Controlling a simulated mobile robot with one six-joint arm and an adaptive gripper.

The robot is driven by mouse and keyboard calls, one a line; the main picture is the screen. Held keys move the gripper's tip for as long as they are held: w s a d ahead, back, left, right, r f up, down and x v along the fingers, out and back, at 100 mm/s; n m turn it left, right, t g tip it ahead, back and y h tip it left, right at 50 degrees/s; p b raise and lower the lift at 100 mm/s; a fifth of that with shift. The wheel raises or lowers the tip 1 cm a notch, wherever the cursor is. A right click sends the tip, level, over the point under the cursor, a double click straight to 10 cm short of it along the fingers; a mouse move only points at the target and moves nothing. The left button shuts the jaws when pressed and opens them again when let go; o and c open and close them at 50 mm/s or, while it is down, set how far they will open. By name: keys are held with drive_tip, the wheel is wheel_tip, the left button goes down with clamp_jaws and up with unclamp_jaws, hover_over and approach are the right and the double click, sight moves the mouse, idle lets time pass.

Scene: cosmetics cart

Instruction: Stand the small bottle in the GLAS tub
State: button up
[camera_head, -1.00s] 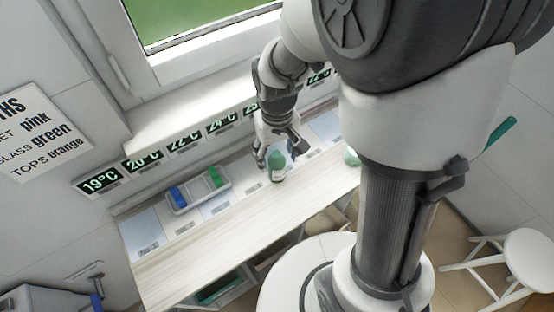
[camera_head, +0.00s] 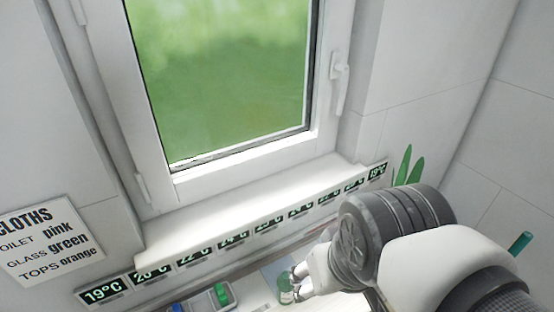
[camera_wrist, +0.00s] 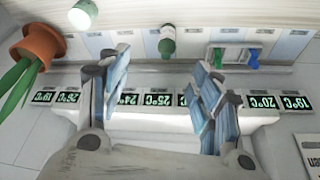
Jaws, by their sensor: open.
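A small green bottle (camera_wrist: 167,42) with a pale label shows in the wrist view, beyond and between my fingertips. My gripper (camera_wrist: 161,66) is open, with nothing between its fingers. A green bottle-like thing (camera_head: 286,288) also shows low in the head view, beside the end of my arm; I cannot tell for sure that it is the same bottle. A second green and white container (camera_wrist: 82,14) stands to the left in the wrist view. No tub with a readable GLAS label shows in the current views.
A small rack (camera_wrist: 236,46) with blue and green items stands on the counter right of the bottle in the wrist view. A potted plant (camera_wrist: 38,45) is at the left. Temperature displays (camera_head: 235,244) line the wall below the window (camera_head: 220,80).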

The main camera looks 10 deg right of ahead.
drive_tip(key=shift+o, duration=0.5)
drive_tip(key=shift+s+d+r+t, duration=0.1)
drive_tip(key=shift+s+r+t, duration=0.05)
drive_tip(key=shift+s, duration=0.3)
drive_tip(key=shift+s+d+r+t, duration=0.1)
drive_tip(key=shift+s+r+t, duration=0.05)
drive_tip(key=shift+s, duration=0.3)
drive_tip(key=m+g+p, duration=0.5)
drive_tip(key=m+p, duration=0.3)
drive_tip(key=p, duration=0.3)
hover_over(288, 277)
wheel_tip(288, 277, down, 8)
wheel_tip(288, 277, down, 11)
drive_tip(key=shift+f+b, duration=0.15)
drive_tip(key=shift+b, duration=1)
drive_tip(key=shift+w+a+f+b, duration=0.1)
drive_tip(key=shift+f+b, duration=0.15)
drive_tip(key=shift+f, duration=0.85)
drive_tip(key=shift+w+d+f+b, duration=0.1)
drive_tip(key=shift+f+b, duration=0.15)
drive_tip(key=shift+f, duration=0.8)
drive_tip(key=shift+w+a+f+b, duration=0.1)
drive_tip(key=shift+f+b, duration=0.15)
drive_tip(key=shift+f, duration=0.85)
drive_tip(key=shift+c, duration=0.3)
